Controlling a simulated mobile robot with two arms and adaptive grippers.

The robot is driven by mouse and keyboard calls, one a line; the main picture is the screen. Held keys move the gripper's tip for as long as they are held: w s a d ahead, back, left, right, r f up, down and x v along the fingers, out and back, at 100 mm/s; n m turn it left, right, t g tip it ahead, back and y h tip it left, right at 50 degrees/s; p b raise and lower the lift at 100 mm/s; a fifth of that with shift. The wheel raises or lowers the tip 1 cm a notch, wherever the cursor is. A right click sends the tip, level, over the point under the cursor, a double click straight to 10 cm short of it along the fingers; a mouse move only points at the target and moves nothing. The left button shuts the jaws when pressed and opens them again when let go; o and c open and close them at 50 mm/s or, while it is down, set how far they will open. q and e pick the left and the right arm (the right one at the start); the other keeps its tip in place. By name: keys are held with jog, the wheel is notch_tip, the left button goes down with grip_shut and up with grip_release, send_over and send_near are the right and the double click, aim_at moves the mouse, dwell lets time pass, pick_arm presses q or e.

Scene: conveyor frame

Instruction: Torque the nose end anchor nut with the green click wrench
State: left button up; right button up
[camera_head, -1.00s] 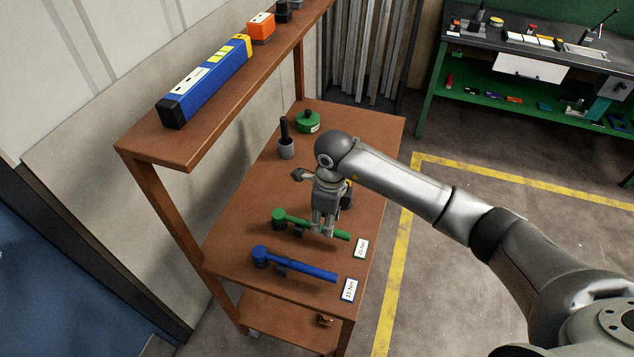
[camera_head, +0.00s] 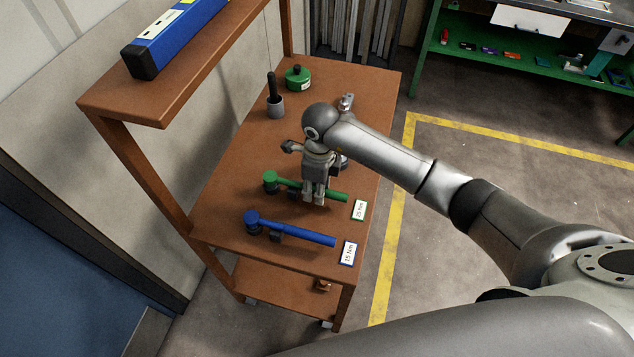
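The green click wrench (camera_head: 336,196) lies on the brown cart shelf, its round head (camera_head: 270,181) to the left and its handle running right toward a "25 Nm" label. My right gripper (camera_head: 314,197) points down at the middle of the handle, its fingers at the handle and partly covering it. I cannot tell whether the fingers are closed on it. The wrench appears to rest at its place on the shelf. My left gripper is not in view. The nose end anchor nut is not seen.
A blue wrench (camera_head: 305,235) lies in front, by a "15 Nm" label (camera_head: 347,253). A grey cup (camera_head: 275,107) and a green round can (camera_head: 298,78) stand behind. An upper shelf (camera_head: 150,106) overhangs the left. Open floor with yellow lines (camera_head: 397,240) lies right.

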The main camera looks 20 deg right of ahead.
jog(key=shift+w+r, duration=0.1)
jog(key=shift+r, duration=0.1)
grip_shut()
jog(key=shift+r+p, duration=1.6)
jog(key=shift+r, duration=0.95)
